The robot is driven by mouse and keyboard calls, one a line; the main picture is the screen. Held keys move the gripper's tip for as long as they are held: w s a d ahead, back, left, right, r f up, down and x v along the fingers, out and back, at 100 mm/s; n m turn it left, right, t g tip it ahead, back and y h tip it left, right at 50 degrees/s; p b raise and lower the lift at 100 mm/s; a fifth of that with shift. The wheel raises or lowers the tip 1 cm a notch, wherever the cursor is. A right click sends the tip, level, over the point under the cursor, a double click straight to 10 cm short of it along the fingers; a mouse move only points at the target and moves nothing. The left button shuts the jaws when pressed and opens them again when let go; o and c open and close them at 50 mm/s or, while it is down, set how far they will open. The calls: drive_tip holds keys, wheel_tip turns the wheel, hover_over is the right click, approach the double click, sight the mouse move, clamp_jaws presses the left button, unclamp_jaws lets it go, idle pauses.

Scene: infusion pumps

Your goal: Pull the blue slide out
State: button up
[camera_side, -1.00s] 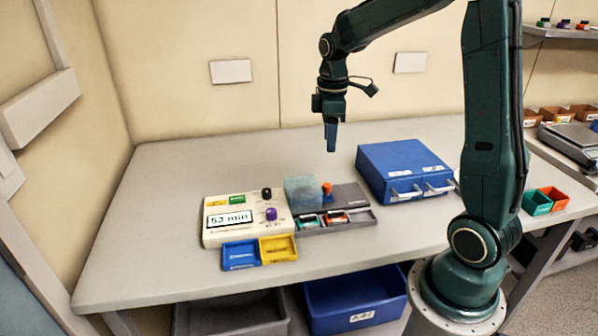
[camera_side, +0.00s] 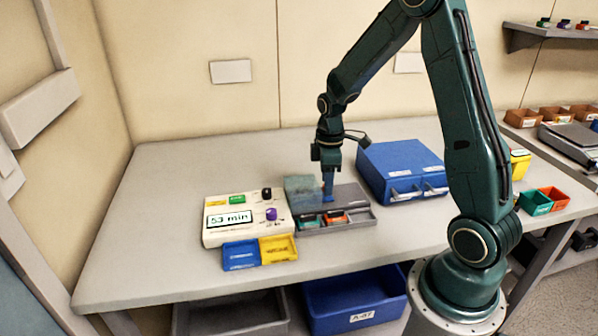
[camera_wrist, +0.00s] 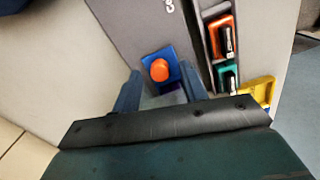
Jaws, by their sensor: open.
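The blue slide (camera_wrist: 153,57) is a small blue plate with an orange knob (camera_wrist: 160,70) on the grey pump unit (camera_wrist: 130,25). My gripper (camera_side: 328,196) points down over this unit, beside the block, and covers the knob in the side view. In the wrist view my gripper (camera_wrist: 158,86) is open, its two fingers on either side of the knob's near side. I cannot tell whether they touch the knob or slide.
A white pump with a 53 min display (camera_side: 228,219) stands left of the grey unit. Blue (camera_side: 240,254) and yellow (camera_side: 278,249) trays lie in front. A blue case with white handles (camera_side: 400,165) stands close on the right. The table's left part is clear.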

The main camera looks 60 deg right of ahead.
drive_tip(key=shift+f, duration=0.35)
clamp_jaws()
drive_tip(key=shift+s+d, duration=2.7)
drive_tip(key=shift+d, duration=0.1)
unclamp_jaws()
drive_tip(key=shift+r, duration=0.2)
wheel_tip(320, 180, up, 14)
drive_tip(key=shift+f, duration=0.25)
